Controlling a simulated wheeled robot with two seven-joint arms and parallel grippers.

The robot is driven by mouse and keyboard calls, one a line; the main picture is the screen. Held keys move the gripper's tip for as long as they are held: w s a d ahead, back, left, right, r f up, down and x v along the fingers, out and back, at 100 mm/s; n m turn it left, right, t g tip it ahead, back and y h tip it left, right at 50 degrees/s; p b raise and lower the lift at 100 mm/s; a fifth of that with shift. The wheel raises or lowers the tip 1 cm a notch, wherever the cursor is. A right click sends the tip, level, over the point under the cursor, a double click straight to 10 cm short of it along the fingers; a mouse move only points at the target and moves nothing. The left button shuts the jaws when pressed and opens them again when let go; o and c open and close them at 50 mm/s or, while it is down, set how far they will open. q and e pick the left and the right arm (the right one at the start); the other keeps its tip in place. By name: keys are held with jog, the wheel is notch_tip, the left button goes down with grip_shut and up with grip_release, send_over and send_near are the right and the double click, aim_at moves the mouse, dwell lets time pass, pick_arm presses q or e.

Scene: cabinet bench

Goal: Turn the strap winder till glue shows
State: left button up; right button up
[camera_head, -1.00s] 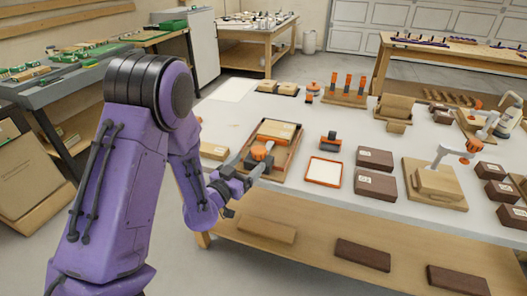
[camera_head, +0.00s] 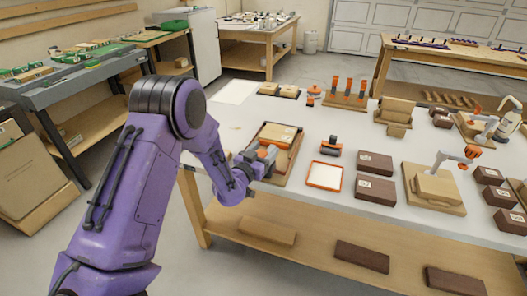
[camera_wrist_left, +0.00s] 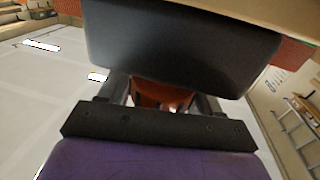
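The strap winder (camera_head: 262,153) is a small orange part at the near side of a brown tray-like frame (camera_head: 294,157) that holds a pale wooden block (camera_head: 277,132). My left gripper (camera_head: 267,157) reaches it from the front left, with its grey fingers on either side of the orange. In the left wrist view the orange winder (camera_wrist_left: 162,95) sits closely between the two dark fingers, which appear shut on it. My gripper hides much of the winder. I cannot make out any glue at the block's joints. My right gripper is not in view.
To the right stand an orange-rimmed white tray (camera_head: 326,175), a black and orange tool (camera_head: 332,146), dark brown boxes (camera_head: 375,189) and a wooden clamp fixture (camera_head: 436,187). The bench's left end is mostly clear.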

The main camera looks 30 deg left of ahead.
pick_arm(q)
jog(key=c, duration=0.5)
jog(key=m+h+b, duration=0.1)
jog(key=h, duration=0.1)
jog(key=m+h, duration=0.1)
jog(key=h, duration=0.1)
jog(key=shift+d+f+m+b, duration=0.15)
jog(key=shift+m+b, duration=0.25)
jog(key=shift+c, duration=0.2)
jog(key=m+h, duration=0.1)
jog(key=m+g+h, duration=0.1)
jog(key=h, duration=0.1)
jog(key=m+h+b, duration=0.1)
jog(key=shift+d+g+h, duration=0.25)
jog(key=shift+g+h, duration=0.05)
jog(key=shift+h, duration=0.1)
jog(key=o, duration=1)
jog(key=shift+c, duration=0.2)
jog(key=shift+s, duration=0.1)
jog(key=b+v, duration=0.1)
jog(key=v, duration=0.9)
jog(key=shift+s, duration=0.2)
